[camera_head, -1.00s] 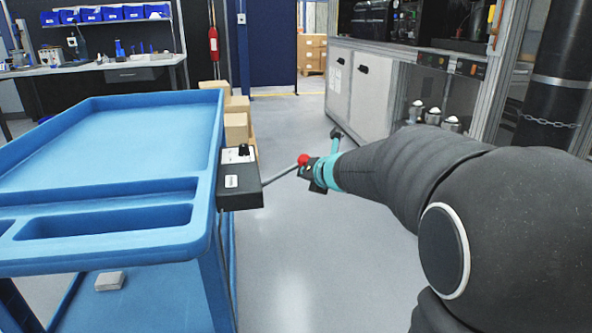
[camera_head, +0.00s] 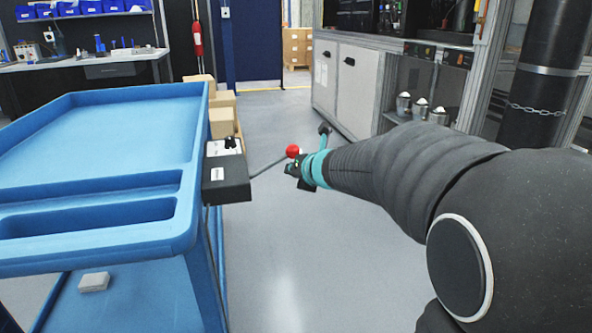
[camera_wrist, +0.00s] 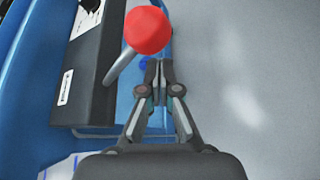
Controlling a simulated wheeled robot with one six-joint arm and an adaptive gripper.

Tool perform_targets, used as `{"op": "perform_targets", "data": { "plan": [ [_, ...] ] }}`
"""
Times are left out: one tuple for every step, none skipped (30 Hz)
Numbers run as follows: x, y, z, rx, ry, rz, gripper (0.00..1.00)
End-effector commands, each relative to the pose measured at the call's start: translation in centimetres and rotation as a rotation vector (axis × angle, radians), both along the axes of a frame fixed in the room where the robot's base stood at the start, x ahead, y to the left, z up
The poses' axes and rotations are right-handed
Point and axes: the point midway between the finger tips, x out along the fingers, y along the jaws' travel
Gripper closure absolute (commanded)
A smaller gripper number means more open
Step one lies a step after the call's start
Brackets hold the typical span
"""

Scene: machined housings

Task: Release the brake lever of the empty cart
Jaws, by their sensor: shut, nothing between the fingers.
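The blue cart (camera_head: 115,240) stands at the left with an empty top tray. A black brake box (camera_head: 228,178) is fixed to its right side. The brake lever is a grey rod (camera_head: 266,167) with a red ball knob (camera_head: 292,151), sticking out to the right of the box. My gripper (camera_head: 293,168) is beside the knob. In the wrist view, the red knob (camera_wrist: 147,30) is just beyond the fingertips and slightly left. My gripper (camera_wrist: 158,64) is shut with nothing between its fingers. I cannot tell whether it touches the knob or rod.
A small light block (camera_head: 94,282) lies on the cart's lower shelf. Cardboard boxes (camera_head: 222,118) are stacked behind the cart. A grey machine cabinet (camera_head: 356,90) stands at the back right. The floor (camera_head: 285,255) between cart and arm is clear.

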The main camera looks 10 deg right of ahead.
Motion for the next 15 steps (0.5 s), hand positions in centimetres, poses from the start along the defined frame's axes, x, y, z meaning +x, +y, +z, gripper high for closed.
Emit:
{"op": "perform_targets", "data": {
  "plan": [
    [-0.1,0.0,-1.3,0.0,0.003,-0.001,1.0],
    [-0.1,0.0,-1.7,-0.001,0.003,-0.002,1.0],
    [-0.2,0.0,-2.2,-0.001,0.004,-0.002,1.0],
    [-0.2,0.0,-2.6,-0.002,0.005,-0.003,1.0],
    [-0.2,0.0,-2.9,-0.001,0.006,-0.004,1.0],
    [-0.7,-0.1,-1.9,-0.002,0.003,-0.005,1.0],
    [-1.2,-0.1,-1.5,-0.001,0.004,-0.005,1.0],
    [-1.6,-0.2,-1.3,-0.002,0.005,-0.005,1.0],
    [-2.1,-0.3,-1.0,-0.003,0.005,-0.006,1.0],
    [-2.5,-0.3,-0.8,-0.002,0.005,-0.006,1.0],
    [-2.9,-0.4,-0.6,-0.001,0.005,-0.007,1.0],
    [-3.5,-0.4,-0.3,-0.001,0.005,-0.007,1.0],
    [-3.9,-0.4,0.0,-0.002,0.005,-0.006,1.0],
    [-4.4,-0.5,0.2,-0.002,0.005,-0.006,1.0],
    [-5.0,-0.5,0.5,-0.001,0.006,-0.006,1.0]
  ]
}}
